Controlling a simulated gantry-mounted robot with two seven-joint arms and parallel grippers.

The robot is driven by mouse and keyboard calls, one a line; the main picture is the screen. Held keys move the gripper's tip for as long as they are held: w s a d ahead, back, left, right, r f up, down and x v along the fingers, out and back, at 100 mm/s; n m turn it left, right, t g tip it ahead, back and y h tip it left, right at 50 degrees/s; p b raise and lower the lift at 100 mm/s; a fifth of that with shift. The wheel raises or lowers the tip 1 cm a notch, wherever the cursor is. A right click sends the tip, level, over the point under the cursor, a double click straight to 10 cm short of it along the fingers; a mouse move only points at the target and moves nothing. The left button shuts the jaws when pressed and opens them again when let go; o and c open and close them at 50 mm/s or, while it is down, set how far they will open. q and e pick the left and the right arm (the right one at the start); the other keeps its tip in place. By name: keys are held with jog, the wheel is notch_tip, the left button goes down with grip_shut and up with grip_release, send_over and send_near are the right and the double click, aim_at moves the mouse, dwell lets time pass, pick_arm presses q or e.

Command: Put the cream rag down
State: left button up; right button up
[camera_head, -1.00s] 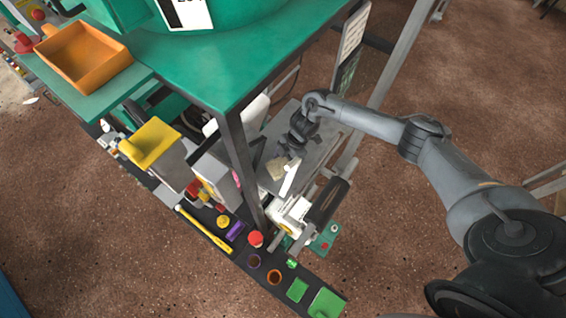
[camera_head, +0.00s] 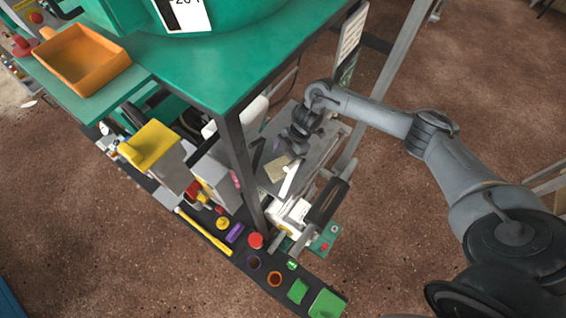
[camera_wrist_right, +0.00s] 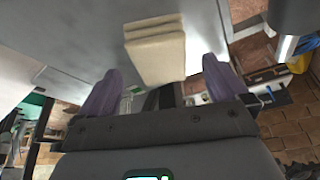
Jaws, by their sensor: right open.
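The cream rag (camera_head: 277,168) is a small folded cloth lying on the grey shelf (camera_head: 318,152) below the green table top. In the right wrist view the rag (camera_wrist_right: 156,50) shows as a folded stack just beyond the fingertips. My right gripper (camera_head: 286,147) is above and beside the rag in the head view. Its two purple fingers are spread wide in the wrist view (camera_wrist_right: 161,80), with a gap to the rag on either side, so it is open and empty. My left gripper is not in view.
The green table top (camera_head: 220,65) and its dark leg (camera_head: 240,170) stand left of my right arm. A white bar (camera_head: 290,180) is close to the rag. A dark strip with coloured caps and a yellow stick (camera_head: 203,230) runs along the front. An orange tray (camera_head: 82,58) is at upper left.

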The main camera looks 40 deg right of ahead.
jog(key=v, duration=0.8)
jog(key=shift+r, duration=0.25)
